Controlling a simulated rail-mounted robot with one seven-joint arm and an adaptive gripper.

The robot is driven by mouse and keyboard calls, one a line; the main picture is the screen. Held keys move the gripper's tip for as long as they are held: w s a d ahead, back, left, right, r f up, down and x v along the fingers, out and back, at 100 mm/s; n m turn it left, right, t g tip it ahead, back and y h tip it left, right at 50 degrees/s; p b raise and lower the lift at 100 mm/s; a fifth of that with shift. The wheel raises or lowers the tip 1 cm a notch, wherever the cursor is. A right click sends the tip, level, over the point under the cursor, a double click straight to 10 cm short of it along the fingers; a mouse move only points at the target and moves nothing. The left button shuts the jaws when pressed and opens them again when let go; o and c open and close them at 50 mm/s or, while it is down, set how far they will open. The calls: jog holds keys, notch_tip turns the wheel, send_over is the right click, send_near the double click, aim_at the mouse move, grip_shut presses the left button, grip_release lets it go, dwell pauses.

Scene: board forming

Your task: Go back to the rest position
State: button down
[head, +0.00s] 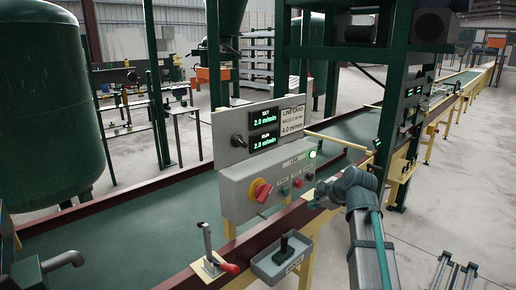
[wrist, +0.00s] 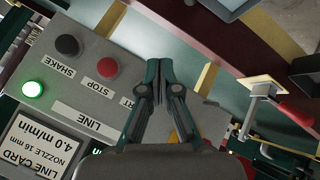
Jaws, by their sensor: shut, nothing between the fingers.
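My gripper (head: 318,202) is beside the right end of the grey control box (head: 240,207) in the head view. In the wrist view my gripper (wrist: 159,66) has its fingertips together, with nothing between them. It hangs over the box face, which shows upside down. A red STOP button (wrist: 107,67) and a black SHAKE button (wrist: 67,45) are left of the fingers, apart from them. A green lamp (wrist: 33,89) is lit on the box. The fingers partly hide a START label. The yellow-and-red rotary switch (head: 261,190) is on the box front.
A display panel (head: 226,155) above the box reads SET 2.0 and RUN 2.0 m/min. Its line card (head: 292,115) reads 4.0 m/min. A red-handled lever (head: 229,268) and a grey tray (head: 262,268) stand in front. The green belt (head: 120,220) runs behind. Floor right is partly clear.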

jog(key=s+f+m+g+h, duration=0.15)
jog(key=s+f+m, duration=0.3)
jog(key=f, duration=0.85)
jog(key=s+f+m+g, duration=0.3)
jog(key=s+f+m, duration=0.15)
jog(key=f, duration=0.75)
jog(key=s+f+m+g+h, duration=0.15)
jog(key=s+f+m, duration=0.35)
jog(key=f, duration=0.8)
jog(key=s+a+f+g, duration=0.1)
jog(key=s+f+g, duration=0.2)
jog(key=s+f, duration=0.4)
jog(key=s+a+f+g, duration=0.1)
jog(key=s+f, duration=0.7)
jog(key=s, duration=1)
jog(key=s+a+f+g+h, duration=0.1)
jog(key=s+f+g, duration=0.3)
jog(key=s+f, duration=0.4)
jog(key=s, duration=0.5)
jog(key=shift+g, duration=0.3)
